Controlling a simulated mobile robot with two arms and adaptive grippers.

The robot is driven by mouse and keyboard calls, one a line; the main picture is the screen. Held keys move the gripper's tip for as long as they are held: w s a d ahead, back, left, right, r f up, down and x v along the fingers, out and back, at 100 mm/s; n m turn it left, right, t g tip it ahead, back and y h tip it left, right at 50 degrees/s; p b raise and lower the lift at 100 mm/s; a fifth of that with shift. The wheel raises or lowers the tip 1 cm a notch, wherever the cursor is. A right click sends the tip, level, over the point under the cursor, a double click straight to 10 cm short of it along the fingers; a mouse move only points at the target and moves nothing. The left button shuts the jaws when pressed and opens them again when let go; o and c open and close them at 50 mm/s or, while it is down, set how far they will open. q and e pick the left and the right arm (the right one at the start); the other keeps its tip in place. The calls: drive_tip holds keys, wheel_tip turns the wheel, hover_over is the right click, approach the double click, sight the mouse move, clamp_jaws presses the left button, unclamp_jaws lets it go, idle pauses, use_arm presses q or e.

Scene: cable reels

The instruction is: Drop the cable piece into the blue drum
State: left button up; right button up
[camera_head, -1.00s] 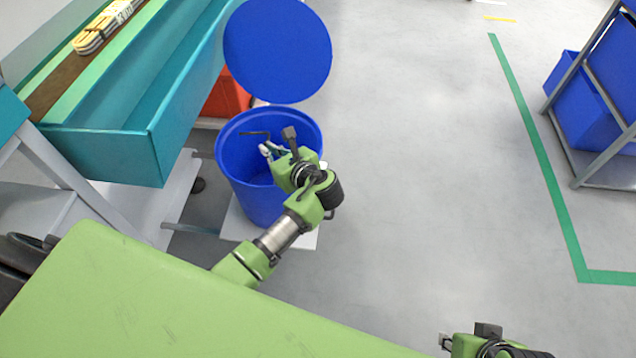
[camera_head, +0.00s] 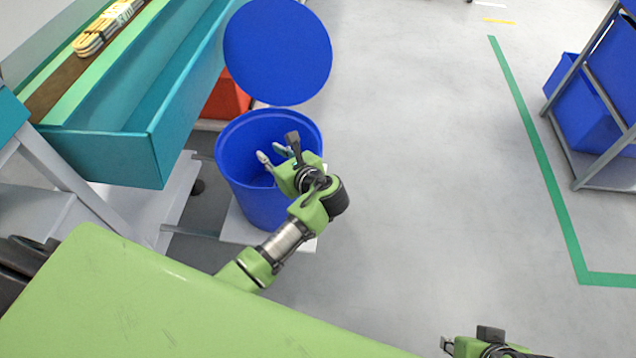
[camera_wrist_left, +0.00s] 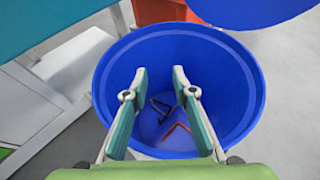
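The blue drum (camera_head: 233,180) stands open, and its inside also fills the middle of the left wrist view (camera_wrist_left: 240,90). My left gripper (camera_head: 271,153) is over the drum's mouth, its fingers (camera_wrist_left: 160,74) spread apart with nothing between them. Beyond the fingers, inside the drum, a dark bent piece (camera_wrist_left: 160,105) shows, which looks like the cable piece. An orange-red bent piece (camera_wrist_left: 179,128) is also in the drum. My right gripper (camera_head: 446,344) is at the bottom edge of the head view, mostly cut off.
The round blue lid (camera_head: 278,52) is raised behind the drum. A teal trough (camera_head: 105,155) with a coiled bundle (camera_head: 105,30) stands at the left. A red bin (camera_head: 228,97) is behind the drum. Blue bins (camera_head: 585,105) sit on a rack at right. The floor between is clear.

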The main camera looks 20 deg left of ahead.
use_arm(q)
drive_tip(key=v, duration=1)
drive_tip(key=shift+s+d, duration=0.15)
drive_tip(key=shift+d, duration=0.05)
